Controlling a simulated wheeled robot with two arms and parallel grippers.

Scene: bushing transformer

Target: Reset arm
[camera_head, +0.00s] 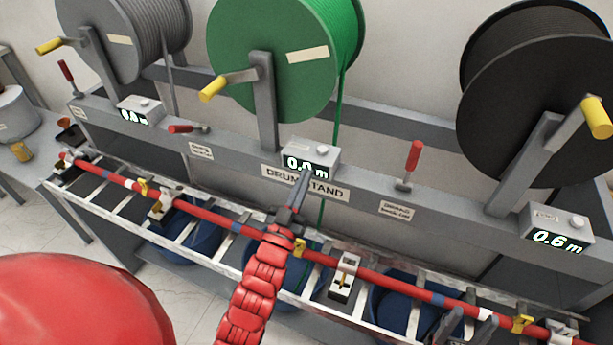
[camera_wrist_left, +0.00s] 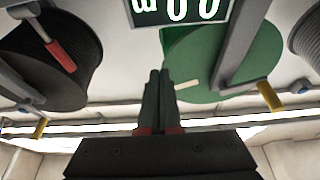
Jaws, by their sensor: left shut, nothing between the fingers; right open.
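My left arm comes up from the bottom middle in the head view, and its gripper (camera_head: 300,185) points at the drum stand. Its fingers are together with nothing between them, in front of the middle counter display (camera_head: 310,160) that reads 0.0 m. In the left wrist view the closed fingers (camera_wrist_left: 158,85) point toward the green drum (camera_wrist_left: 205,60), with the display (camera_wrist_left: 180,10) upside down above. I cannot tell whether they touch the stand. My right gripper (camera_head: 470,318) shows only as two separate grey fingers at the bottom right edge, open and empty.
The drum stand (camera_head: 235,150) carries a grey drum (camera_head: 140,45), a green drum (camera_head: 280,50) and a black drum (camera_head: 530,90) with yellow-handled cranks. Red levers (camera_head: 413,157) stand along it. A red-barred rail (camera_head: 390,283) with blue bins (camera_head: 185,235) below runs in front.

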